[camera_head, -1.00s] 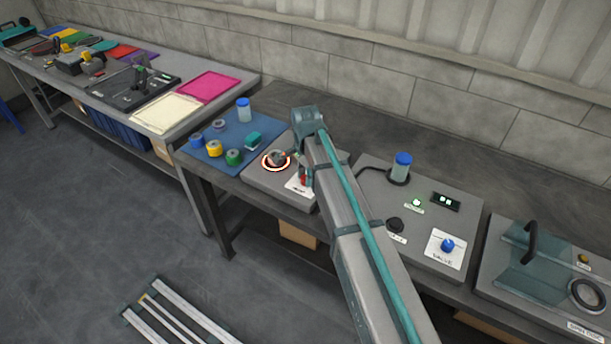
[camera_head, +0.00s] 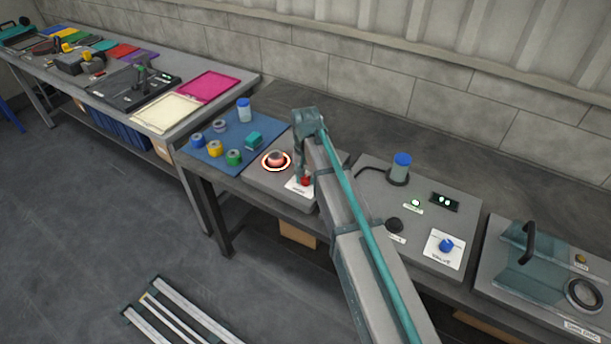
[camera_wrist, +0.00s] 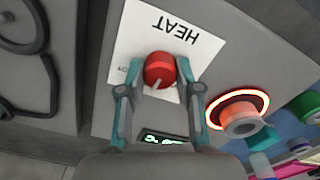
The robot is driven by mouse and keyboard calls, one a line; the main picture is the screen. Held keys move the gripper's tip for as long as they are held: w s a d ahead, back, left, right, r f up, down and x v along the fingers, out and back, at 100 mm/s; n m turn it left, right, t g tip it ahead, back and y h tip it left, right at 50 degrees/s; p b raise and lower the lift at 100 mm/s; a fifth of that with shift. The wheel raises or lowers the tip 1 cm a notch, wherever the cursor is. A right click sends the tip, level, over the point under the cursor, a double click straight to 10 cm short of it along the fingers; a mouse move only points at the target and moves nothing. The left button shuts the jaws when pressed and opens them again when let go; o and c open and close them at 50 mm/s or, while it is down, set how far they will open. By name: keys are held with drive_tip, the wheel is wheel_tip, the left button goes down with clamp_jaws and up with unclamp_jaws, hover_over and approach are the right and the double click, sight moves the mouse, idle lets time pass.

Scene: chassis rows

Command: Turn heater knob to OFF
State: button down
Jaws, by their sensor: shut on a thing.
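The red heater knob (camera_wrist: 160,68) sits on a white plate (camera_wrist: 143,45) marked HEAT, upside down in the wrist view. My gripper (camera_wrist: 160,76) has one teal finger on each side of the knob and is shut on it. The knob's pale pointer line points down and slightly left in the wrist view. In the head view the knob (camera_head: 305,181) shows just below my gripper (camera_head: 301,172). The round heater (camera_head: 276,153) has a glowing orange ring, with a small pot (camera_head: 276,158) on it. It also shows in the wrist view (camera_wrist: 237,97).
A blue mat (camera_head: 217,165) with several coloured jars lies left of the heater. Right of my arm is a grey panel (camera_head: 440,222) with a blue-capped jar (camera_head: 401,166) and a blue valve knob (camera_head: 446,245). A lit display (camera_wrist: 163,138) lies below the knob in the wrist view.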

sight(305, 177)
drive_tip(key=n, duration=1.2)
drive_tip(key=shift+n, duration=0.4)
idle(0.3)
drive_tip(key=c, duration=0.8)
unclamp_jaws()
drive_tip(key=shift+o, duration=0.2)
wheel_tip(305, 177, up, 12)
drive_tip(key=shift+p, duration=0.35)
